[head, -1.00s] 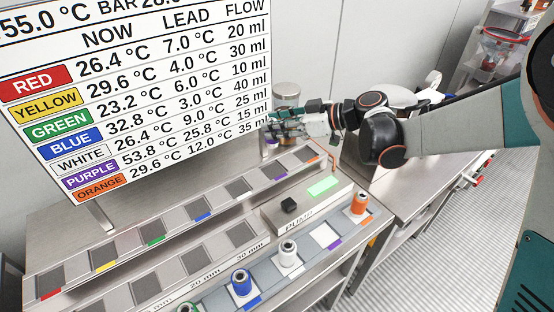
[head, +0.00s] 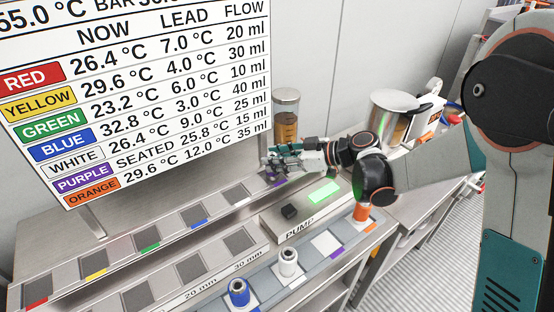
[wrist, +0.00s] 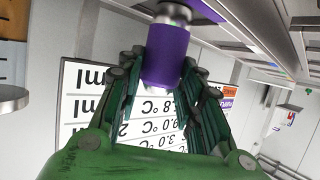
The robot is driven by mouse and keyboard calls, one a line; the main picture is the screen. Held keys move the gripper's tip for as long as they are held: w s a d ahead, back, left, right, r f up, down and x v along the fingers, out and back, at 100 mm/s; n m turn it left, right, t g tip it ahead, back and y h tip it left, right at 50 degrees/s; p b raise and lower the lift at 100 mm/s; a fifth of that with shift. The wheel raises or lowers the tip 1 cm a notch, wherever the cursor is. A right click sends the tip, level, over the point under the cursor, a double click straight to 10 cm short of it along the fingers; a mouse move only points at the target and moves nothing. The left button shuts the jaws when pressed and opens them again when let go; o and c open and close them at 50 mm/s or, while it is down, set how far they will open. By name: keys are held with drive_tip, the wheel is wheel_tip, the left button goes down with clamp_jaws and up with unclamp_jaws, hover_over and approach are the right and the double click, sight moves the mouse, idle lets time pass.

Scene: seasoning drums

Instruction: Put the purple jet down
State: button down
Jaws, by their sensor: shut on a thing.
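The purple jet (wrist: 166,55) is between the fingers of my gripper (wrist: 160,82) in the wrist view, its metal end against a metal part at the top of the picture. In the head view my gripper (head: 272,159) is low over the upper rail (head: 174,227), at the position with the purple tag (head: 278,183). The fingers are shut on the jet. The purple row of the display board (head: 140,100) reads SEATED.
A lower rail holds a blue jet (head: 238,291), a white jet (head: 287,262) and an orange jet (head: 361,214). The pump box (head: 300,222) stands just in front of my gripper. A glass jar (head: 286,118) and a steel pot (head: 394,110) stand behind.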

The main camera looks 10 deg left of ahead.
drive_tip(key=shift+f, duration=0.1)
drive_tip(key=c, duration=1.1)
unclamp_jaws()
drive_tip(key=shift+r, duration=0.2)
drive_tip(key=p+v, duration=0.3)
drive_tip(key=v, duration=0.9)
